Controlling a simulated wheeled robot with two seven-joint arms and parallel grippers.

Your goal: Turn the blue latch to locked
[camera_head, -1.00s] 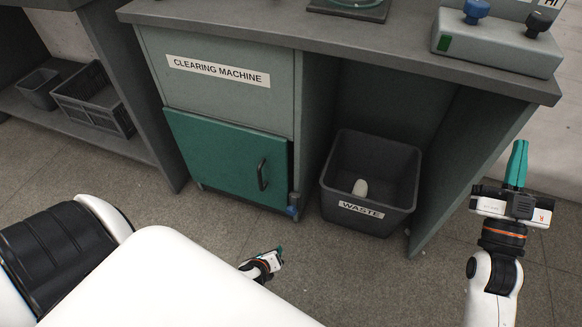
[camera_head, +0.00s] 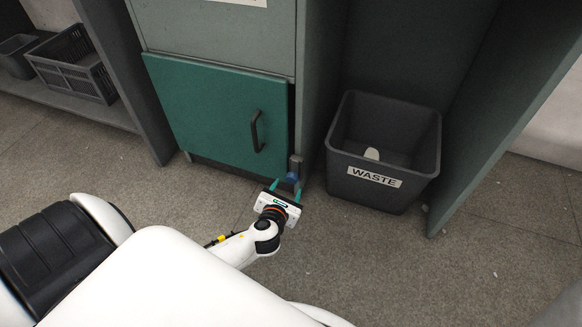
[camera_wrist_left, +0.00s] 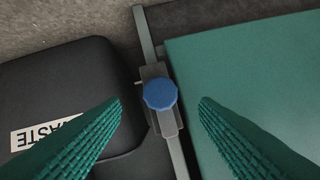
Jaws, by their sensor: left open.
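The blue latch (camera_head: 292,177) is a small knob at the lower right corner of the green door (camera_head: 220,115) of the cabinet. In the left wrist view the latch's blue knob (camera_wrist_left: 160,95) sits on a grey plate on a narrow grey post. My left gripper (camera_head: 287,188) is right in front of the latch. Its two green fingers are open, one on each side of the knob, with a gap on both sides in the left wrist view (camera_wrist_left: 160,108). Whether the fingertips reach the knob's depth I cannot tell. My right gripper is out of view.
A black bin labelled WASTE (camera_head: 384,170) stands close to the right of the latch, with a pale object in it. The door has a dark handle (camera_head: 256,131). A grey crate (camera_head: 76,62) sits on a shelf at the left. Floor in front is clear.

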